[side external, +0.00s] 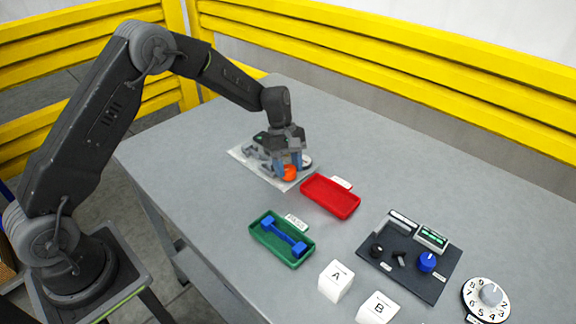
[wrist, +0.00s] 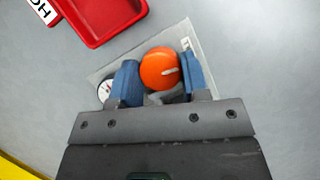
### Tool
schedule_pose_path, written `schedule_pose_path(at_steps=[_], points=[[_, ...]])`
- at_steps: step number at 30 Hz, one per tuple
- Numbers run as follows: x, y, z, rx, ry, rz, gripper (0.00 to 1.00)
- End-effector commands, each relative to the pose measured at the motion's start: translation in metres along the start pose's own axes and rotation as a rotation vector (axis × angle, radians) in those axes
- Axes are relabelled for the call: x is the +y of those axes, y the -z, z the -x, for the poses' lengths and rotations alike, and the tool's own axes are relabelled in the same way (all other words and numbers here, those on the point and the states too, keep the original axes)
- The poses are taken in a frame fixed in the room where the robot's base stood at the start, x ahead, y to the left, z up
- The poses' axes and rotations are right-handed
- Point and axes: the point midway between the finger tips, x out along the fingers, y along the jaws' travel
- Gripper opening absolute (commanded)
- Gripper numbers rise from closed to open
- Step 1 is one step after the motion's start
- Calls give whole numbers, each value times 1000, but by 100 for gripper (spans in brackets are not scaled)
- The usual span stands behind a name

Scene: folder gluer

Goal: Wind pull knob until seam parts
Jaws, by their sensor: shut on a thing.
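The orange knob (side external: 289,173) sits on a light grey plate (side external: 240,153) near the far left part of the table. In the wrist view the round knob (wrist: 160,68) carries a pale pointer mark towards its right side. My gripper (side external: 287,164) points down over the plate, its two blue fingers on either side of the knob, shut on it. A small white dial (wrist: 105,90) shows beside the left finger in the wrist view. Most of the fixture is hidden behind my gripper, and I cannot make out a seam.
A red tray (side external: 330,196) lies close to the plate. A green tray (side external: 282,239) holds a blue dumbbell-shaped part (side external: 284,237). White blocks A (side external: 336,281) and B (side external: 378,308), a dark control panel (side external: 409,258) and a numbered dial (side external: 486,300) stand nearer the front.

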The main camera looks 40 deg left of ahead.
Motion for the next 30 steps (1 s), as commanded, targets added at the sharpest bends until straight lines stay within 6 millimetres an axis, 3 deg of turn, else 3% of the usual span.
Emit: schedule_pose_path(at_steps=[4,5,7,15,19,30], points=[[-1,0,0,-2,1,3,18],[-1,0,0,-2,1,3,44],[0,0,0,-1,0,3,51],[0,0,2,0,-1,3,52],[0,0,13,1,-4,3,52],[0,0,91,2,-5,2,52]])
